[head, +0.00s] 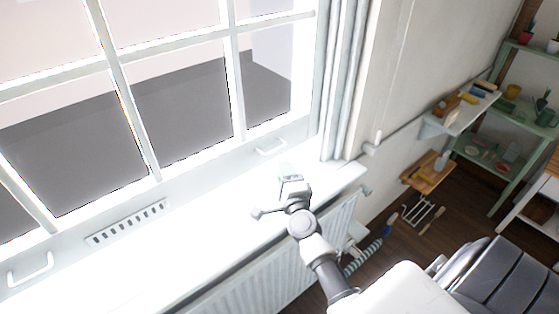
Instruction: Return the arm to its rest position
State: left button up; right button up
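My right arm reaches up from the bottom right over the white windowsill (215,205). Its gripper (286,171) is over the sill's right part, below the window handle, pointing away from me. The fingertips are small and washed out against the bright sill, with a pale greenish patch at them. I cannot tell whether the fingers are apart or whether they hold anything. My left gripper is not in view.
A paned window (180,110) stands behind the sill, and a white radiator (265,268) is below it. At the right are a white wall shelf (462,112), a green shelf unit (499,158) with pots, and items on the dark wooden floor (400,243).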

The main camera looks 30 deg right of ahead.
jog(key=shift+v, duration=1.1)
